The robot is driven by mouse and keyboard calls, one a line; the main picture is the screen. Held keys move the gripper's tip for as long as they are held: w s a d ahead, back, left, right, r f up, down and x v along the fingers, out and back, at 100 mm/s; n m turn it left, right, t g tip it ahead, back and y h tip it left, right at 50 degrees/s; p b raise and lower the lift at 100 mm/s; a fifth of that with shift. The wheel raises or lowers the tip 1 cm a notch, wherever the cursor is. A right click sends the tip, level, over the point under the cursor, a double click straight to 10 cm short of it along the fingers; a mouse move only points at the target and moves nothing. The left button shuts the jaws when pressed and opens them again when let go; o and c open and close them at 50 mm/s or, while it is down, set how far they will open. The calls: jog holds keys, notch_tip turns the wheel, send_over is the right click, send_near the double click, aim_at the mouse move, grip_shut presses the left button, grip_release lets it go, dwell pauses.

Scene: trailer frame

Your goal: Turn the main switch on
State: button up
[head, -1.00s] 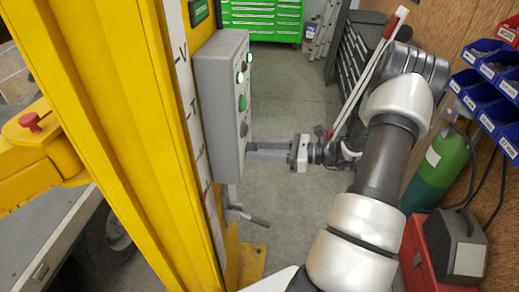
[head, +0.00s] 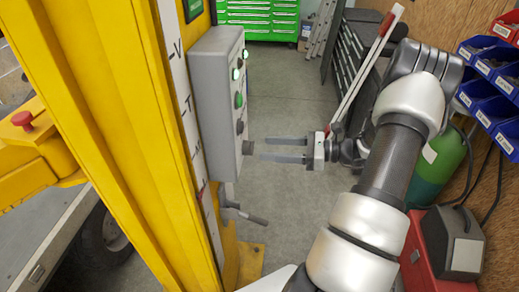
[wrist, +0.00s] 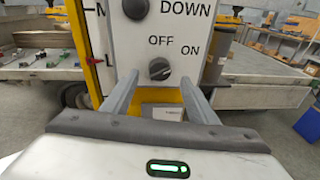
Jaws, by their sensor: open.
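The main switch (wrist: 159,69) is a dark round knob on the grey control box (head: 217,100), below the OFF and ON labels in the wrist view. Its ridge looks slanted towards the ON side, but the exact setting is hard to read. In the head view the switch (head: 247,147) sticks out low on the box's right face. My gripper (head: 262,148) is open and empty, with its fingertips just right of the switch and apart from it. In the wrist view the fingers (wrist: 158,78) stand left and right of the knob.
The box hangs on a yellow post (head: 140,130). A lever handle (head: 245,214) sticks out below it. Another knob (wrist: 136,8) sits above the switch by the DOWN label. Blue bins (head: 485,95) and a green cylinder (head: 437,165) stand on the right. The middle floor is clear.

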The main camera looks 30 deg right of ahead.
jog(key=b+v, duration=0.1)
jog(key=v, duration=1.1)
